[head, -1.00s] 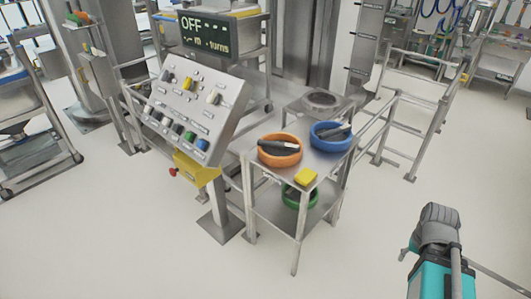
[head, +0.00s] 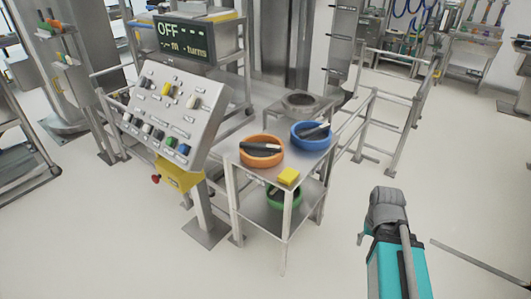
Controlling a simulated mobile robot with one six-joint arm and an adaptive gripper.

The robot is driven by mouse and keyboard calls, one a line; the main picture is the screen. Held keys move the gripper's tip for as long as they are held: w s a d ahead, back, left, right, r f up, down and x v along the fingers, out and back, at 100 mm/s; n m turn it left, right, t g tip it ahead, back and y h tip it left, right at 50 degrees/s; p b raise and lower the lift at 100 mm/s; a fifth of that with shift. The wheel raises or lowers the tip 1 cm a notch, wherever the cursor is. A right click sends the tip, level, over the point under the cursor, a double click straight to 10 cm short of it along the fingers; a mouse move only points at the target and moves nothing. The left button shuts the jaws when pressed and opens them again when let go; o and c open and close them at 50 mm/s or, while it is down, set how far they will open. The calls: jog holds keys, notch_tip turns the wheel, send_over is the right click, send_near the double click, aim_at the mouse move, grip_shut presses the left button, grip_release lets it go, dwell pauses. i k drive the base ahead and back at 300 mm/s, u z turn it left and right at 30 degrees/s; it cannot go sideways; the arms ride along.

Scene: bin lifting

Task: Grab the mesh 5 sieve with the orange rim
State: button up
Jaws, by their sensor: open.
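The sieve with the orange rim (head: 261,157) lies on the top of a small steel table (head: 232,153). A dark piece with a white label lies across its inside. The mesh size cannot be read. A sieve with a blue rim (head: 311,141) lies behind it to the right, also with a dark labelled piece across it. A sieve with a green rim (head: 284,200) is on the lower shelf, partly hidden by the table. Part of my arm shows at the lower right, apart from the table. My gripper's fingers are not in view.
Steel railings (head: 385,125) stand behind and to the right. The floor in front is clear.

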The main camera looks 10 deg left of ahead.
aim_at(261, 150)
jog(key=u, duration=0.1)
jog(key=i, duration=1)
jog(key=z, duration=0.1)
